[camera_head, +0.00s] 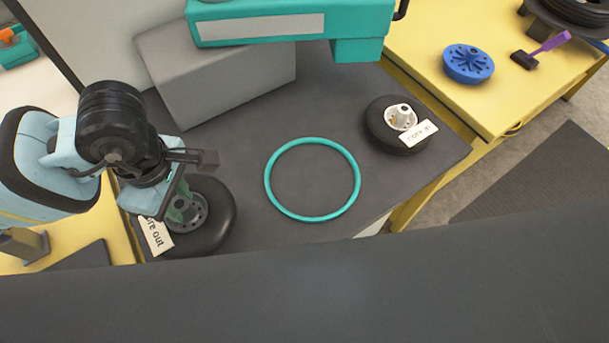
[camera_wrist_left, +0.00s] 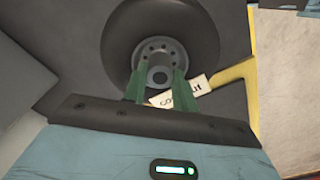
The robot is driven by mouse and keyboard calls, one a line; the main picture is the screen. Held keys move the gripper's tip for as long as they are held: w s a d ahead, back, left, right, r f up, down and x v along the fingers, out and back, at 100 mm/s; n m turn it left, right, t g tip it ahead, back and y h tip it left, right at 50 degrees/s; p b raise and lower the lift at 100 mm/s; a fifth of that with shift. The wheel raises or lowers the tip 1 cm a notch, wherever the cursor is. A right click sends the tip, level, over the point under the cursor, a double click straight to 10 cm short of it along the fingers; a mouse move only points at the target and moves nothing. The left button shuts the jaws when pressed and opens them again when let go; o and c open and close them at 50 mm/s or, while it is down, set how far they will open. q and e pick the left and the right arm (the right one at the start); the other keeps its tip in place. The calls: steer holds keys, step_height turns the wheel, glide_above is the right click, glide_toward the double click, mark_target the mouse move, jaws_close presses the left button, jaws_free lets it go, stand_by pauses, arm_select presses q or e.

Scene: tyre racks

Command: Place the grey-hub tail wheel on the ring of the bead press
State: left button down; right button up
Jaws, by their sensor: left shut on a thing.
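The grey-hub tail wheel (camera_head: 222,225), a black tyre with a grey hub, is at the left end of the dark bench top. My left gripper (camera_head: 181,212) is above it, its green fingers shut on the hub. The left wrist view shows the wheel (camera_wrist_left: 115,45) and the gripper fingertips (camera_wrist_left: 157,85) on either side of the hub's middle. I cannot tell whether the wheel touches the bench. The teal ring (camera_head: 357,178) of the bead press (camera_head: 360,20) lies empty at the middle of the dark top. My right gripper is not in view.
A white-hub wheel (camera_head: 375,128) with a label (camera_head: 418,133) lies right of the ring. A grey block (camera_head: 215,80) stands behind. A label (camera_head: 156,236) lies beside the held wheel. A blue disc (camera_head: 468,63) is on the yellow table. Dark surface between wheel and ring is clear.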

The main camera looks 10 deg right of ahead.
arm_select(q)
steer(key=m, duration=0.1)
steer(key=a+m, duration=0.1)
steer(key=m, duration=0.2)
steer(key=shift+w+a+r+m, duration=0.2)
steer(key=shift+w+a+m, duration=0.1)
steer(key=shift+w+m, duration=0.1)
steer(key=m, duration=0.1)
steer(key=a+m, duration=0.1)
steer(key=m, duration=0.1)
steer(key=shift+w+r, duration=0.1)
steer(key=m, duration=0.2)
steer(key=a+m, duration=0.1)
steer(key=m, duration=0.3)
steer(key=shift+w+a+r+m, duration=0.25)
steer(key=shift+w+a+m, duration=0.05)
steer(key=shift+w+a, duration=0.1)
steer(key=shift+d, duration=0.1)
